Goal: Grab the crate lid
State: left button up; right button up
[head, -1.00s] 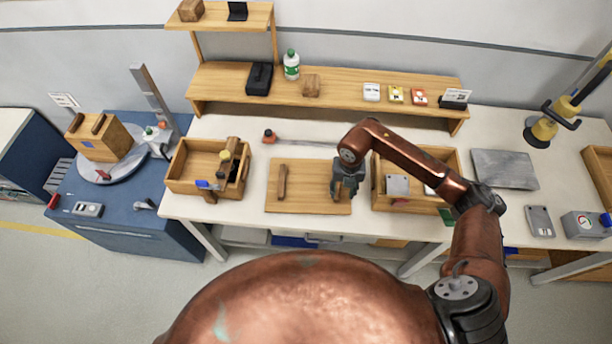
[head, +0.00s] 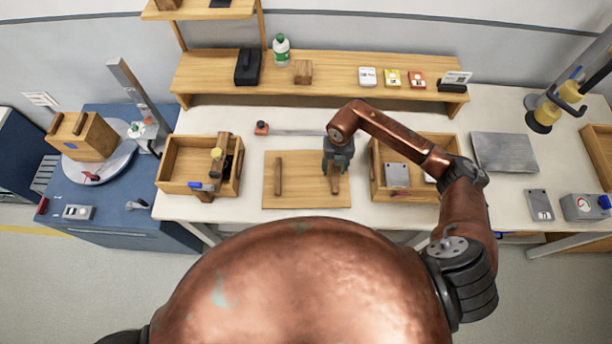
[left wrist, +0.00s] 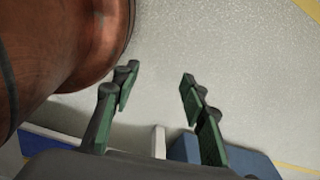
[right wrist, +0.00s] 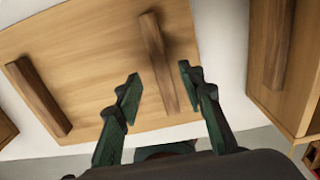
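The crate lid (head: 308,184) is a flat wooden board with two dark wooden bar handles, lying on the white table between two wooden crates. It also shows in the right wrist view (right wrist: 95,75). My right gripper (head: 335,172) is over the lid's right handle. In the right wrist view my right gripper (right wrist: 158,82) is open, its fingers on either side of that handle (right wrist: 160,65); I cannot tell whether they touch it. The left handle (right wrist: 38,95) is free. My left gripper (left wrist: 155,85) is open and empty over the floor; the head view does not show it.
An open wooden crate (head: 163,172) with tools stands left of the lid. Another crate (head: 376,180) with grey items stands close on the right. A wooden shelf (head: 330,76) runs behind. A grey plate (head: 503,152) lies farther right.

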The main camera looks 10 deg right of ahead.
notch_tip(320, 180, down, 3)
jog(key=shift+s+d+r, duration=0.15)
jog(key=c, duration=0.7)
pick_arm(q)
jog(key=shift+w+r, duration=0.3)
jog(key=shift+w, duration=0.45)
pick_arm(e)
grip_shut()
